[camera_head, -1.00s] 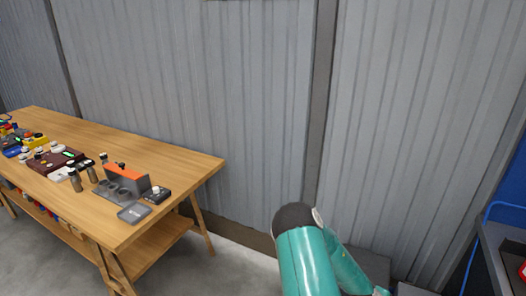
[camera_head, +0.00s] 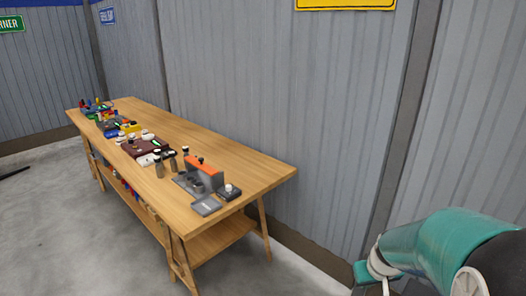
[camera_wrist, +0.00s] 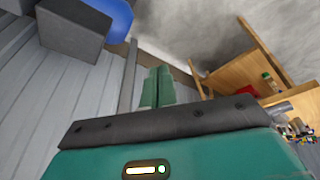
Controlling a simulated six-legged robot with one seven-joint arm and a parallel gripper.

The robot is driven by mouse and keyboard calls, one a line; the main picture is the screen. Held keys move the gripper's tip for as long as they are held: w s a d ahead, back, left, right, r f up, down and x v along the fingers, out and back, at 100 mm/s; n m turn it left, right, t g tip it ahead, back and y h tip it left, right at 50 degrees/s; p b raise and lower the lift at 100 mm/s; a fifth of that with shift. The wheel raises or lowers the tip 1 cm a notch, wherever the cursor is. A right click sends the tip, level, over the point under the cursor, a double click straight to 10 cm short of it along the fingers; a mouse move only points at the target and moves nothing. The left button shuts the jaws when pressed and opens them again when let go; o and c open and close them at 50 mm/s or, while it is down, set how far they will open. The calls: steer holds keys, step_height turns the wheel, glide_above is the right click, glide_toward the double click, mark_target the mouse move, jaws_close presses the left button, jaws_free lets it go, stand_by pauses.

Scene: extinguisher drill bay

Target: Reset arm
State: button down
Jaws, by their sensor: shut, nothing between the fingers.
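My gripper (camera_wrist: 158,86) shows in the wrist view, with its two teal fingers together and nothing between them. It points past the grey wall and the floor and touches nothing that I can see. In the head view only my teal arm shows, bent at the lower right corner. My fingertips cannot be made out there.
A long wooden workbench (camera_head: 250,178) stands left of my arm along the corrugated wall (camera_head: 260,80), carrying several devices. Its near end holds a grey and orange block (camera_head: 204,173). Open floor (camera_head: 60,220) lies left of the bench. A dark grey box (camera_wrist: 75,28) shows in the wrist view.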

steer(key=s+a+r+t, duration=0.2)
steer(key=s+a+r, duration=1.1)
steer(key=s+r, duration=0.3)
steer(key=shift+r+m, duration=0.3)
steer(key=shift+r, duration=0.15)
